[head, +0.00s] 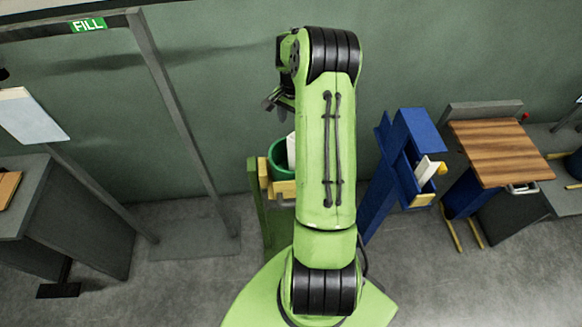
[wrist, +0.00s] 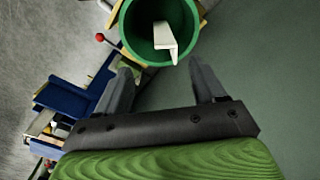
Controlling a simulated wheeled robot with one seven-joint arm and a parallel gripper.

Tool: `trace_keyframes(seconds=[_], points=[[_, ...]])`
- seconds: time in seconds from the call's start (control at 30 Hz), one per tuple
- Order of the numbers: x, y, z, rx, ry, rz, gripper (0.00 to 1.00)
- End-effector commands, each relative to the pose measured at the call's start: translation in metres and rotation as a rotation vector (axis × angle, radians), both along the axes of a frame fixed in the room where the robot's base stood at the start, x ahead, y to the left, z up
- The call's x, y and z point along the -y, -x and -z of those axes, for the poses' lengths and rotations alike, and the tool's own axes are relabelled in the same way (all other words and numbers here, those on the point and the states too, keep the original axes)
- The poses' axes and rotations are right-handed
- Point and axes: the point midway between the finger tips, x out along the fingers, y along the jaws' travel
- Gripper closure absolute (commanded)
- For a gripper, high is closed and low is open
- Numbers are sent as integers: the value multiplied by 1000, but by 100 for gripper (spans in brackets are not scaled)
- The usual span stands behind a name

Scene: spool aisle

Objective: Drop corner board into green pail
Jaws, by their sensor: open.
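The green pail (head: 277,158) stands in a yellow-sided holder, partly hidden behind my arm in the head view. It also shows at the top of the wrist view (wrist: 136,38). The white corner board (wrist: 163,36) is inside the pail, tilted, with one end toward the rim on my gripper's side. A white piece of it shows in the head view (head: 291,150), beside my arm. My gripper (wrist: 160,72) is open and empty, with its two fingers apart and clear of the board. In the head view, my gripper (head: 277,101) is above the pail, partly hidden by my wrist.
A blue stand (head: 410,135) with a bin holding a white piece (head: 426,170) is right of my arm. A wooden-topped bench (head: 500,150) stands farther right. A green wall is close behind.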

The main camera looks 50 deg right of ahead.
Motion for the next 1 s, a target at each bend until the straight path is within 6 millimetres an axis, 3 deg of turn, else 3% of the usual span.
trace_keyframes(seconds=[0.03,0.2,0.4,0.53,1.0], points=[[0,-1,-17,5,5,-1,31],[0,-1,-66,5,4,-1,31],[0,-1,-106,2,2,-2,31],[-1,0,-114,0,0,-2,31],[-1,0,-113,0,-1,-1,31]])
